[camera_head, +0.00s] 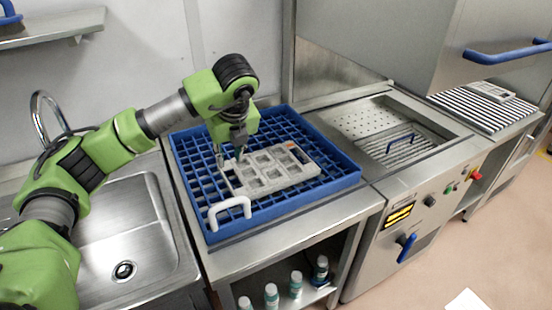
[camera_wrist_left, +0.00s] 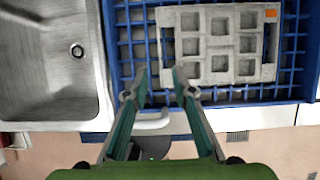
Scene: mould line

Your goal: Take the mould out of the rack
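A light grey mould (camera_head: 272,168) with square pockets and an orange mark at one corner lies in the blue rack (camera_head: 340,182) on the steel counter. In the left wrist view the mould (camera_wrist_left: 210,58) lies just beyond the fingertips, towards the right. My left gripper (camera_head: 230,162) is above the rack at the mould's left end. Whether the fingers touch the mould I cannot tell. My right gripper is in neither view.
A steel sink (camera_head: 130,225) lies left of the rack. A white handle (camera_head: 230,208) stands at the rack's front left. A machine with a sunken basin (camera_head: 400,140) and raised hood (camera_head: 400,40) is right. Bottles (camera_head: 296,284) stand on the shelf below. Another item (camera_head: 490,91) lies far right.

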